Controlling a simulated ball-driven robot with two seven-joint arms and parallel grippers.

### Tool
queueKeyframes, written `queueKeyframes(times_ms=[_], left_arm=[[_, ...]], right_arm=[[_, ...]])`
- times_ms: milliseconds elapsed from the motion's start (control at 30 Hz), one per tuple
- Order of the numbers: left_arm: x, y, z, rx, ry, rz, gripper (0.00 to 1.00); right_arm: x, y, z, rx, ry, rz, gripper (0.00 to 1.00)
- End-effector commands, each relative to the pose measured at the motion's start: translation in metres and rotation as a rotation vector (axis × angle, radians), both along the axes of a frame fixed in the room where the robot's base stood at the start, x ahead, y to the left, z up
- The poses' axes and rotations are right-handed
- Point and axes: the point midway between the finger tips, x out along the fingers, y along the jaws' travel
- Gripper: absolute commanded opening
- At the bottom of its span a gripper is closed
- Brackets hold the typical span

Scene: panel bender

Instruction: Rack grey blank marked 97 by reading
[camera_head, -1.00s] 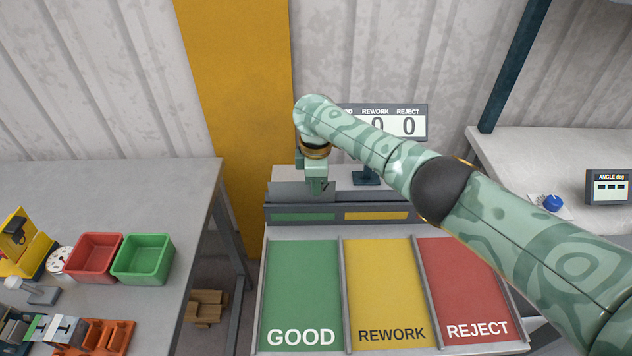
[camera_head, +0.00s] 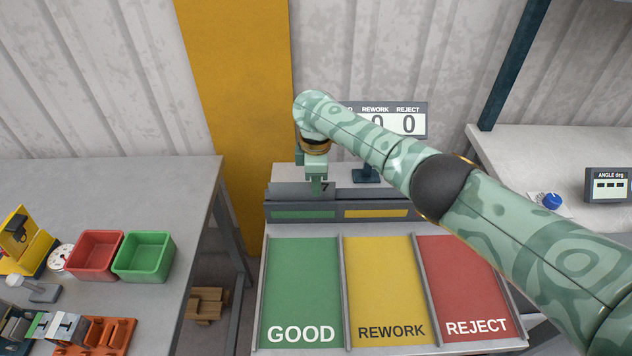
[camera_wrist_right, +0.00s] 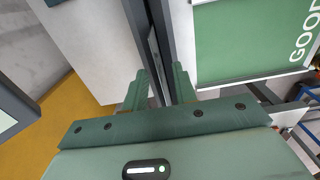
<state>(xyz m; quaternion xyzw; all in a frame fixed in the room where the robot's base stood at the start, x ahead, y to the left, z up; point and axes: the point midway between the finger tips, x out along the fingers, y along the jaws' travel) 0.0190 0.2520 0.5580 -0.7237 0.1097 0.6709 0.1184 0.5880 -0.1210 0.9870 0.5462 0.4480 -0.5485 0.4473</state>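A grey blank (camera_head: 287,192) stands on edge in the dark rack (camera_head: 390,205) behind the coloured lanes, above the green strip on the left. A dark 7 shows on it beside my fingers; any digit left of it is hidden. My right gripper (camera_head: 317,190) points down at the blank's upper right part. In the right wrist view, the right gripper's fingers (camera_wrist_right: 161,82) stand apart, on either side of a narrow dark edge, with a gap visible between them. My left gripper is not in view.
The green GOOD lane (camera_head: 302,285), yellow REWORK lane (camera_head: 381,285) and red REJECT lane (camera_head: 458,280) are empty. A counter board (camera_head: 408,123) stands behind my right arm. A left table holds red (camera_head: 94,257) and green bins (camera_head: 143,258). A right table holds an angle display (camera_head: 608,186).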

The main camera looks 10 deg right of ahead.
Motion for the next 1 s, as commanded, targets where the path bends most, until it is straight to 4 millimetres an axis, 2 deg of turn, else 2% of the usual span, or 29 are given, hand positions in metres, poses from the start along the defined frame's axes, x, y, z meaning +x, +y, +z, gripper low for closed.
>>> queueKeyframes(times_ms=[33,300,500,700,1000], left_arm=[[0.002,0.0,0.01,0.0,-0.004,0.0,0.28],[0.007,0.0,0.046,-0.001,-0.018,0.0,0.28],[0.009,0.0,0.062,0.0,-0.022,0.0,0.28],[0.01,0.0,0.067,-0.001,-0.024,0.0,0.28],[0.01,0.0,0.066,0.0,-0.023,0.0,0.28]], right_arm=[[0.001,0.0,0.017,0.003,-0.006,0.001,0.28],[0.001,0.001,0.093,0.002,-0.005,0.001,0.28],[0.001,0.0,0.133,0.001,-0.004,0.001,0.28],[0.001,0.001,0.148,0.002,-0.002,0.001,0.28],[0.001,0.001,0.148,0.001,-0.001,0.001,0.28]])
